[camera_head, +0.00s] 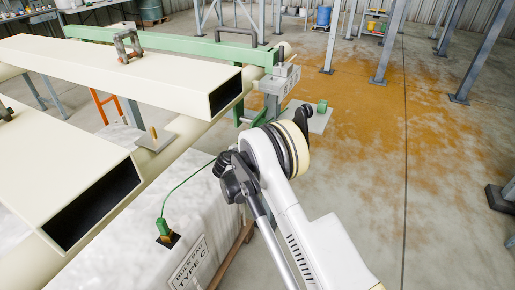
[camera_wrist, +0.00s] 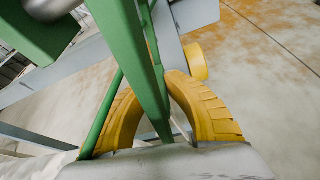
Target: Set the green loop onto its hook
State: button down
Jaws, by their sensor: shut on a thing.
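In the wrist view, my gripper (camera_wrist: 154,88) has two yellow curved fingers closed around a green strap. I take this strap to be the green loop (camera_wrist: 138,60), with its broad band running down between the fingers and a thinner green strip beside it. In the head view, my arm hides the gripper, and green strap parts (camera_head: 254,117) show just left of the wrist. A grey fitting (camera_head: 284,75) sits above them at the near end of the green beam (camera_head: 160,40). I cannot tell the hook's shape or whether the loop touches it.
Cream square beams (camera_head: 120,75) and a cream tube fill the left. The white bulk bag (camera_head: 130,215) lies below, with a green cable ending in a green clamp (camera_head: 163,227). Grey posts (camera_head: 390,40) stand behind. The orange-stained floor at right is mostly clear.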

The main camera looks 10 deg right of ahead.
jog(key=shift+w+a+r+n, duration=0.1)
jog(key=shift+w+a+n, duration=0.05)
jog(key=shift+w+a, duration=0.35)
jog(key=shift+w+a+n, duration=0.15)
jog(key=shift+w+a, duration=0.1)
jog(key=shift+a, duration=0.3)
jog(key=c, duration=1.4)
grip_release()
jog(key=v, duration=1.2)
jog(key=shift+w+a, duration=0.1)
jog(key=shift+a, duration=0.1)
